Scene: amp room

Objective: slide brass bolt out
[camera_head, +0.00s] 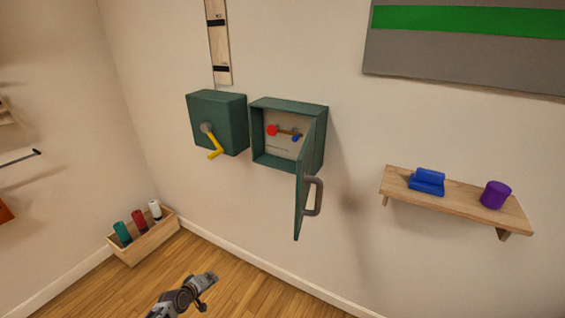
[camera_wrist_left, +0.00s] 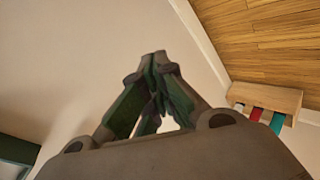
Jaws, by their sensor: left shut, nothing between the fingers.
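An open green wall box (camera_head: 258,135) hangs on the wall, its door (camera_head: 303,190) swung out with a grey handle (camera_head: 315,196). Inside are a red knob (camera_head: 272,130), a thin brass-coloured bar (camera_head: 286,132) and a small blue piece (camera_head: 296,138). The bar may be the brass bolt; it is too small to tell. My left gripper (camera_head: 212,278) is low in front of the wall, below and left of the box, apart from it. In the left wrist view its fingers (camera_wrist_left: 157,58) meet at the tips, empty. My right gripper is not in view.
A closed green box (camera_head: 218,108) with a yellow crank (camera_head: 214,142) hangs left of the open one. A wooden shelf (camera_head: 460,201) holds a blue object (camera_head: 427,182) and purple cylinder (camera_head: 495,195). A wooden crate (camera_head: 130,255) with coloured cylinders stands on the floor.

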